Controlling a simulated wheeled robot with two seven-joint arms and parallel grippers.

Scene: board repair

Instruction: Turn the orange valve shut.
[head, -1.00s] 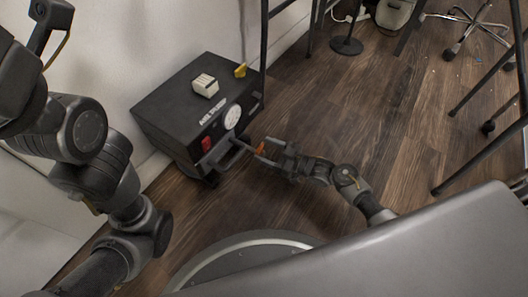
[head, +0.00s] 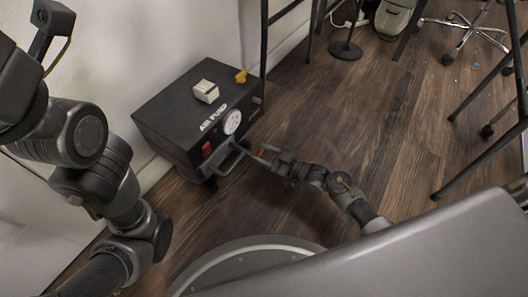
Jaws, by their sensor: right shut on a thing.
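The orange valve (head: 262,153) is a small orange patch low at the front of the black air pump box (head: 172,108). It is mostly hidden by my right gripper (head: 261,155). That gripper reaches in from the right at the pump's front, with its fingers shut on the valve. The valve is too small and covered to tell its angle. My left arm stands at the left side of the picture, and its gripper does not show.
The pump has a white gauge (head: 232,121), a red switch (head: 207,148) and a front handle (head: 228,163). A pale block (head: 206,91) and a yellow piece (head: 240,76) are on top. Black stand legs rise behind it.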

